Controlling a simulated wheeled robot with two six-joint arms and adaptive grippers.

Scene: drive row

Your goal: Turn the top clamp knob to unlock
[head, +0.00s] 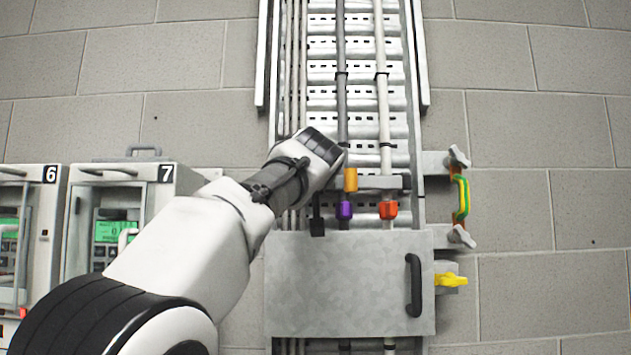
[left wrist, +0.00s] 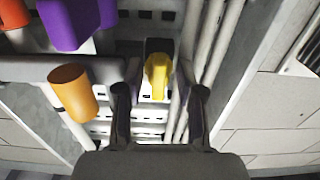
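A yellow knob (left wrist: 157,72) on a small mount shows in the left wrist view, lined up between the two fingers of my left gripper (left wrist: 159,95). The fingers are spread, with a gap on each side of the knob; contact does not show. In the head view my left gripper (head: 322,150) is at the ducting's left part and hides this knob. Two grey wing knobs, an upper one (head: 459,156) and a lower one (head: 460,236), stand right of the ducting by a green-yellow strap (head: 461,198). I cannot tell which knob is the top clamp knob.
An orange cylinder (head: 350,180), a purple piece (head: 344,210) and a red-orange piece (head: 389,209) sit close to my left gripper. A grey panel (head: 340,285) with a black handle (head: 413,285) is below. Another yellow knob (head: 450,281) is at its right. Numbered cabinets (head: 125,172) stand left.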

